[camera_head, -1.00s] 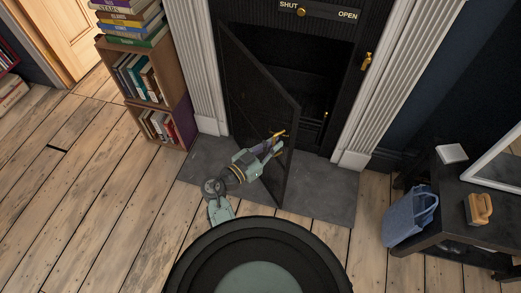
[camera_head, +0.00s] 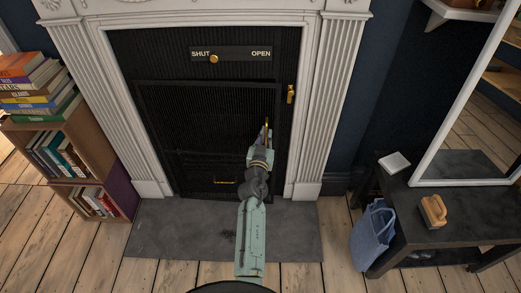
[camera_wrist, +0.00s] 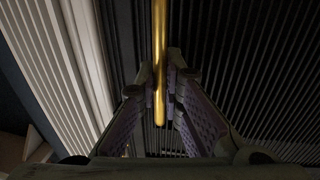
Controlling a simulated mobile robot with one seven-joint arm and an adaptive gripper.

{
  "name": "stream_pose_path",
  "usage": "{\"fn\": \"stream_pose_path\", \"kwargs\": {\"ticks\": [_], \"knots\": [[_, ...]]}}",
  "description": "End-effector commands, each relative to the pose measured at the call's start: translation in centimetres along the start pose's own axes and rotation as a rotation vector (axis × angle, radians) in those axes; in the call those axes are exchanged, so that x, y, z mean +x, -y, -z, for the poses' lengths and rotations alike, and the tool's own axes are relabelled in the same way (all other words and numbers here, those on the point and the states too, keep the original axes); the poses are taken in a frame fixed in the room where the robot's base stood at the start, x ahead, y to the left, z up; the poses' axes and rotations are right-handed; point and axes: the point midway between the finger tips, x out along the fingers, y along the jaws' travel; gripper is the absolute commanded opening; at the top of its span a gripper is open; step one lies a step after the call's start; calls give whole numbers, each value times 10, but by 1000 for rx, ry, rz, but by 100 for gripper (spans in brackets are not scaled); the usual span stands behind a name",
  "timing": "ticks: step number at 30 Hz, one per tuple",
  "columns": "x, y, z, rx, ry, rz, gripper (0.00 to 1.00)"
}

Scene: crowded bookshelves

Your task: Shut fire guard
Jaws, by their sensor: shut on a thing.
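The fire guard (camera_head: 195,120), a black mesh door hinged on the left, now lies across the fireplace opening, flat or nearly flat with the black surround. I cannot tell whether a narrow gap is left at its right edge. My gripper (camera_head: 264,140) is at the guard's right side. In the wrist view my gripper (camera_wrist: 163,88) has its purple-padded fingers shut on the guard's upright brass handle (camera_wrist: 159,35). A brass catch (camera_head: 291,94) sits on the surround to the right. A sliding brass knob (camera_head: 213,58) on the plate above is near the word SHUT.
A white fluted mantel (camera_head: 333,75) frames the fireplace above the grey hearth (camera_head: 170,230). A bookcase (camera_head: 115,190) with stacked books stands at left. A dark bench (camera_head: 400,232) with a blue bag (camera_head: 372,235), a brush (camera_head: 433,211) and a mirror stands at right.

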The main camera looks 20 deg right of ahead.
Motion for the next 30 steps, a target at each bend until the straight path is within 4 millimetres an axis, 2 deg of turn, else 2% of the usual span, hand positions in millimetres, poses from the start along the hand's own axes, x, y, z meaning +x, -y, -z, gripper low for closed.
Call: {"fn": "stream_pose_path", "kwargs": {"ticks": [3, 7, 22, 23, 30], "knots": [[18, -3, -1, 4, 3, -8, 0], [28, -2, -2, 3, 4, -7, 0], [34, -1, 0, 4, 2, -6, 0], [34, -1, 0, 4, 2, -6, 10], [34, 0, 0, 2, 1, -5, 26]]}}
